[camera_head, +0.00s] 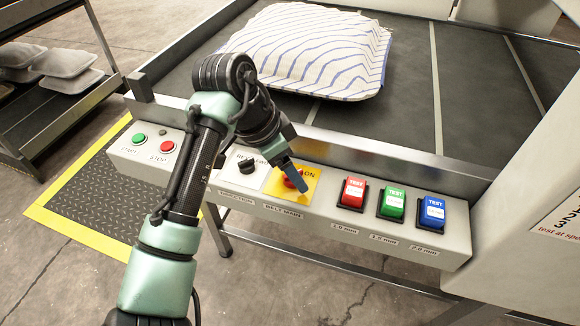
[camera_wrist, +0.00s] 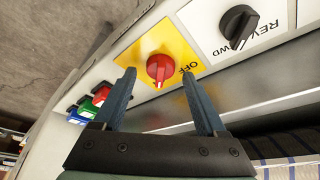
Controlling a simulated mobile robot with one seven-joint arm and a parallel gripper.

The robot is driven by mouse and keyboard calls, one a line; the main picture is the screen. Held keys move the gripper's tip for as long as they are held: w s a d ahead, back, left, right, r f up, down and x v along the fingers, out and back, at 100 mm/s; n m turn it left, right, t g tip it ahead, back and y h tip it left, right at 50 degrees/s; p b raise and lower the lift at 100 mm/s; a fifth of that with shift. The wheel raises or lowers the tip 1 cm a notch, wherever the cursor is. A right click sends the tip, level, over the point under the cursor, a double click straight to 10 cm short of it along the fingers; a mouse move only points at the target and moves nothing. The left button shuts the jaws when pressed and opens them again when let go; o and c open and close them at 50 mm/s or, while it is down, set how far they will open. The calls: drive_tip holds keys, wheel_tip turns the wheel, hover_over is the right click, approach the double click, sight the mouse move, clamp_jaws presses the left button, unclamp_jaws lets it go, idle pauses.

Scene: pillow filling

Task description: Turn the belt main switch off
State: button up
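The belt main switch is a red rotary knob (camera_head: 292,179) on a yellow plate (camera_head: 275,191) in the belt's front panel. In the wrist view the red knob (camera_wrist: 160,69) sits between my gripper's fingertips (camera_wrist: 158,74), one finger on each side. In the head view the fingers partly cover the knob.
A black direction knob (camera_head: 247,166) is left of the yellow plate. Green (camera_head: 138,138) and red (camera_head: 167,147) buttons are farther left. Red (camera_head: 353,192), green (camera_head: 393,203) and blue (camera_head: 431,212) test buttons stand right. A striped pillow (camera_head: 315,52) lies on the belt (camera_head: 465,80).

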clamp_jaws()
